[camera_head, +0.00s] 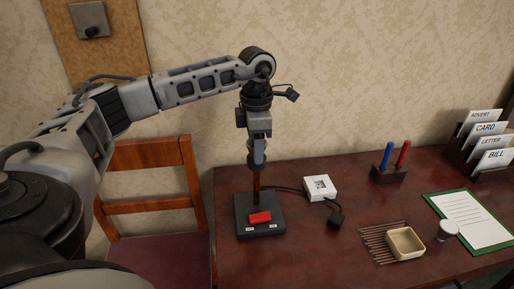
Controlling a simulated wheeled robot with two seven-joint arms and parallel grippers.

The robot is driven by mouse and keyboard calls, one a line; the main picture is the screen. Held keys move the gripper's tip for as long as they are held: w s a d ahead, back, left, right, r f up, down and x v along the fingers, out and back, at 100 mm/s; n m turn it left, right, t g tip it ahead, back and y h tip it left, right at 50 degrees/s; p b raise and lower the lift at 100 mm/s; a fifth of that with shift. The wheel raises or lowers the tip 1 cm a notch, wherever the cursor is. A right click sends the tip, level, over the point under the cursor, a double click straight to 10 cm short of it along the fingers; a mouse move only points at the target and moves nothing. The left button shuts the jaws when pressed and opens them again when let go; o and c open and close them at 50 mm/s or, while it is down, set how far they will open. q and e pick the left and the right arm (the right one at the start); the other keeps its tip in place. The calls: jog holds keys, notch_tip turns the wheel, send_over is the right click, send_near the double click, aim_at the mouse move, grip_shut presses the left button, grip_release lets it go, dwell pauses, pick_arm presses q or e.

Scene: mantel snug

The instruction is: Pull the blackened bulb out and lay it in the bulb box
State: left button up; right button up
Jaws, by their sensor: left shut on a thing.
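The lamp stands on the table with a dark square base (245,226), a red switch (260,217) and a thin brown post (256,186). My left gripper (257,155) points down directly above the post and is shut on the blackened bulb at the lamp's top. The fingers hide most of the bulb, and I cannot tell whether it is still seated in the socket. An open cream box (405,232), which looks like the bulb box, sits at the right front. My right gripper is out of view.
A white outlet block (320,188) and a black plug (336,217) on a cord lie right of the lamp.

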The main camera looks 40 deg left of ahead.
pick_arm(q)
jog(key=shift+r+p, duration=2.45)
jog(key=shift+r, duration=0.6)
jog(key=shift+d, duration=0.1)
